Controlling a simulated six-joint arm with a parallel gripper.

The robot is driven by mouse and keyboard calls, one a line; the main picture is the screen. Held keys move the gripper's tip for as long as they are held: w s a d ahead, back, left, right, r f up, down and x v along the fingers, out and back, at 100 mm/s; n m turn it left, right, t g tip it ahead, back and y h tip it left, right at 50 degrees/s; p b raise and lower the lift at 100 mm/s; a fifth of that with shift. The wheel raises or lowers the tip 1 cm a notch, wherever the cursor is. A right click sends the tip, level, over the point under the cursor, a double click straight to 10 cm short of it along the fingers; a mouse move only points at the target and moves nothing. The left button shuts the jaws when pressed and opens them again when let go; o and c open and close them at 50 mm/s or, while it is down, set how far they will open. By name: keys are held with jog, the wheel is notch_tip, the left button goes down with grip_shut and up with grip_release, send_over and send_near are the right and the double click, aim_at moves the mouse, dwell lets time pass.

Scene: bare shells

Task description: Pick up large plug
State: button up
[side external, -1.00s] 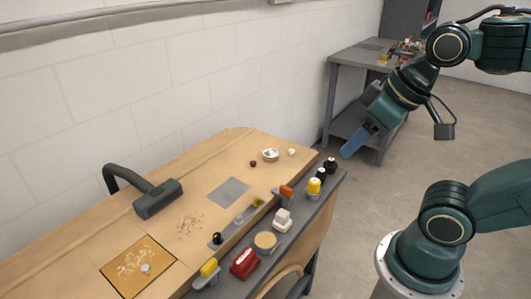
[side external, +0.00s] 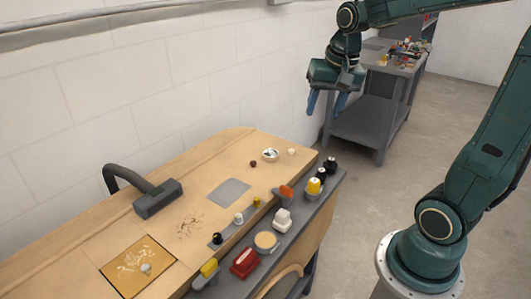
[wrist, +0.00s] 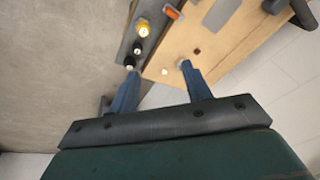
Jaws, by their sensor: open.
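No part is clearly marked as the large plug. Candidates on the bench's grey front ledge are a yellow-topped white piece (side external: 314,186) and two black-topped pieces (side external: 321,174) (side external: 330,164), all upright. Smaller black (side external: 217,238), white (side external: 239,218) and yellow (side external: 257,202) pegs stand in a row on the strip behind. My gripper (side external: 326,104) is open and empty, fingers downward, well above the bench's far right end. In the wrist view, the yellow-topped piece (wrist: 143,28) and a black-topped piece (wrist: 137,47) lie beyond the left fingertip.
A small white dish (side external: 270,155) sits behind. Space around my gripper is clear.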

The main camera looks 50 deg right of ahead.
jog(key=w+d+f+m+g, duration=0.1)
jog(key=w+d+f+m, duration=0.15)
jog(key=d, duration=0.25)
jog(key=w+d+f+m, duration=0.1)
jog(key=d+f+m, duration=0.2)
jog(key=d, duration=0.2)
jog(key=m+g+y, duration=0.1)
jog(key=m+g, duration=0.1)
jog(key=m, duration=0.3)
send_over(331, 159)
notch_tip(331, 159, down, 8)
jog(key=shift+s+f, duration=0.1)
jog(key=shift+f, duration=4.2)
jog(key=shift+f, duration=0.1)
jog(key=shift+f, duration=2.5)
jog(key=shift+c, duration=0.2)
grip_shut()
